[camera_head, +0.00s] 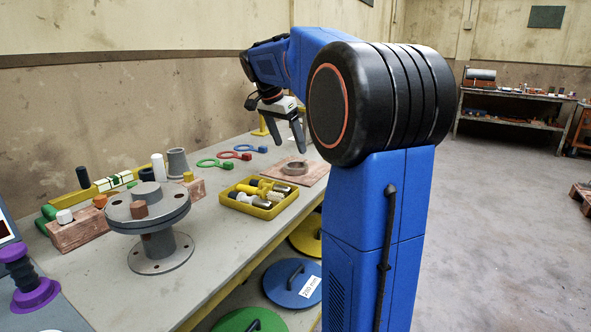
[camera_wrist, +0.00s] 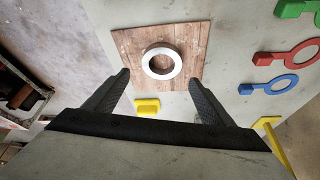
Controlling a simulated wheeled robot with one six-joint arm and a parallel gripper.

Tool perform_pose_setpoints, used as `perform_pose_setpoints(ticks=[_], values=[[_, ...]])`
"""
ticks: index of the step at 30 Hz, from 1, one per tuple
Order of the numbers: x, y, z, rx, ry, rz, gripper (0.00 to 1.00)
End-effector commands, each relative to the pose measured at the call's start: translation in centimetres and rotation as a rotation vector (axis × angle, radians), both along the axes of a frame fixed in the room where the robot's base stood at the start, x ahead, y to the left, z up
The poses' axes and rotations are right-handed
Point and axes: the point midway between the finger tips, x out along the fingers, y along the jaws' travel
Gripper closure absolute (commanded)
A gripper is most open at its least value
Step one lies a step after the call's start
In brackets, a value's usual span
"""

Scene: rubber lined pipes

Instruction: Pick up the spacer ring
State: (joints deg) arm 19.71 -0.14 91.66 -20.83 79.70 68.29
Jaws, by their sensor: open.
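The spacer ring (camera_head: 295,168) lies flat on a square wooden board (camera_head: 316,172) towards the far end of the bench in the head view. In the wrist view the ring (camera_wrist: 162,49) looks pale on top, with board showing through its hole, and the board (camera_wrist: 200,35) lies under it. My gripper (camera_head: 288,148) is above the ring, pointing down, with nothing between its fingers. In the wrist view my gripper (camera_wrist: 160,77) has its fingers wide apart, with the ring framed beyond the tips. I see no contact with the ring.
A yellow tray (camera_head: 261,211) with fittings stands in front of the board. Green, red and blue ring-ended tools (camera_head: 236,155) lie behind it. A flanged pipe piece (camera_head: 160,245) stands nearer. A small yellow block (camera_wrist: 147,106) shows below the board in the wrist view.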

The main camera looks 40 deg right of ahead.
Motion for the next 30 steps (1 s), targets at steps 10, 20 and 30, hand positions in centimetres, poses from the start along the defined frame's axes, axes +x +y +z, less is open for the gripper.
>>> perform_pose_setpoints(ticks=[10,20,30], values=[[0.1,-1.2,-3.0,0.000,0.000,0.001,0.24],[0.5,-2.3,-6.8,0.000,0.001,0.000,0.24],[0.6,-2.7,-7.9,-0.001,-0.001,0.001,0.24]])
